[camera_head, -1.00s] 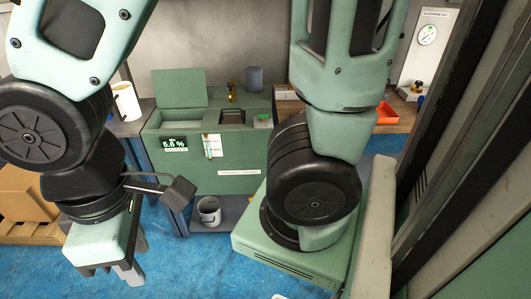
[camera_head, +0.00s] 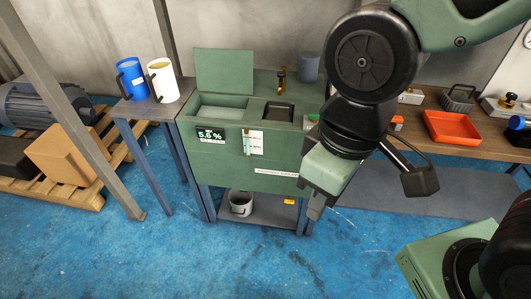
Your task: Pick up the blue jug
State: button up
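The blue jug (camera_head: 132,78) stands upright on a small grey side table (camera_head: 150,106) at the left. Its dark handle faces left and front. A white jug (camera_head: 163,79) stands close on its right. My gripper (camera_head: 318,205) hangs from my arm in front of the right end of the green machine, well to the right of the jug and apart from it. It points down and looks empty.
The green machine (camera_head: 228,154) with a raised lid stands right of the side table, a grey bucket (camera_head: 241,203) on its lower shelf. A slanted post (camera_head: 84,125) rises left of the side table. A pallet with a cardboard box (camera_head: 70,155) lies left. Blue floor in front is clear.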

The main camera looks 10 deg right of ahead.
aim_at(129, 70)
jog(key=i+j+u, duration=0.1)
jog(key=i+u, duration=0.7)
